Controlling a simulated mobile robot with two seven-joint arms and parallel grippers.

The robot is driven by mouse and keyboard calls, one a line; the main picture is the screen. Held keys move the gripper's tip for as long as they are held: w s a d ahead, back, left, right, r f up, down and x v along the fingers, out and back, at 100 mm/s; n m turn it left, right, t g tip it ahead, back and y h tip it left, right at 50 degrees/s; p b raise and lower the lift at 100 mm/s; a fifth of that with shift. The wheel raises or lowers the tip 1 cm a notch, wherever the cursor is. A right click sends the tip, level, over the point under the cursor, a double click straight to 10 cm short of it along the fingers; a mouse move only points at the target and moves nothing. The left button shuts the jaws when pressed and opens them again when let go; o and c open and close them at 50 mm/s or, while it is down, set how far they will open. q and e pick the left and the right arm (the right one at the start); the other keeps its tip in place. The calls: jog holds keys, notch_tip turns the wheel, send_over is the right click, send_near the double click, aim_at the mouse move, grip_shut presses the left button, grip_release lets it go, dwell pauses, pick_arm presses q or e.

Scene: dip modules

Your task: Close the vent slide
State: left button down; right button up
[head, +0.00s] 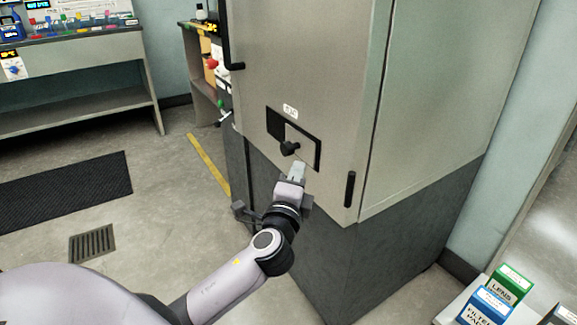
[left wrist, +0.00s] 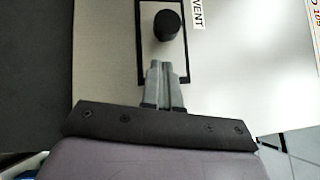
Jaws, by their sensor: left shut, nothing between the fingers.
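The vent slide (head: 301,148) is a grey plate with a black knob (head: 289,148) in a black-framed slot on the tall cabinet's front. A dark opening (head: 276,124) shows to the left of the plate. My left gripper (head: 298,170) is shut and empty, just below the knob. In the left wrist view the knob (left wrist: 167,25) stands ahead of the shut fingertips (left wrist: 160,66), with a small gap in the picture. I cannot tell whether the fingers touch the plate. My right gripper is not in view.
The cabinet (head: 310,60) has black handles at the upper left (head: 229,45) and lower right (head: 349,189). A bench (head: 80,65) stands at the far left. Boxes (head: 490,305) lie on a white surface at the lower right. Floor to the left is mostly clear.

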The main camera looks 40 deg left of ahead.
aim_at(292, 153)
pick_arm(q)
jog(key=shift+w+a+r, duration=0.15)
jog(key=shift+w+a, duration=0.1)
jog(key=shift+a, duration=0.5)
jog(key=shift+w+a+r, duration=0.1)
jog(key=shift+w+a, duration=0.15)
jog(key=shift+a, duration=0.45)
jog(key=w+a, duration=0.4)
jog(key=a, duration=0.6)
jog(key=shift+a+r, duration=0.1)
jog(key=shift+r, duration=0.05)
